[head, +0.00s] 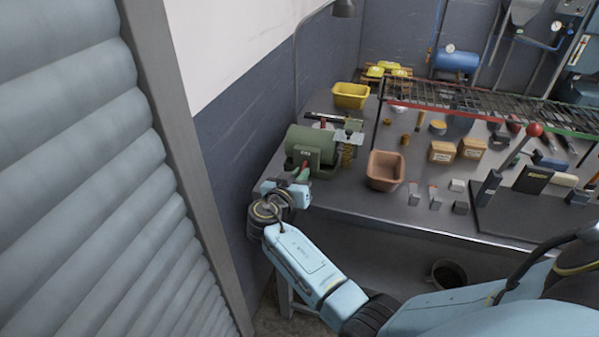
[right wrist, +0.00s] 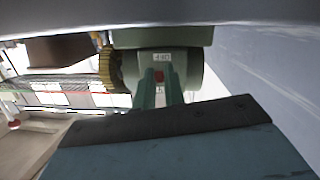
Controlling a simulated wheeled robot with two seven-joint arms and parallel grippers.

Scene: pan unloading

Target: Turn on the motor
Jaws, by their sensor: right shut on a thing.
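The motor (head: 312,146) is a green cylinder-shaped machine at the left end of the workbench, with a small white label on its front. In the right wrist view the motor (right wrist: 191,66) fills the upper middle, and a small red switch part (right wrist: 159,76) shows on its face below the label. My right gripper (head: 302,174) is at the front of the motor. In the right wrist view its two green fingers (right wrist: 160,88) are on both sides of the red part and closed on it. The exact contact is partly hidden. My left gripper is not in view.
The workbench (head: 350,197) holds a terracotta bin (head: 385,171), a yellow bin (head: 350,95), small wooden boxes (head: 443,151) and several metal blocks. A wire rack (head: 470,100) stands over the back. A wall and a ribbed shutter (head: 80,150) close off the left side.

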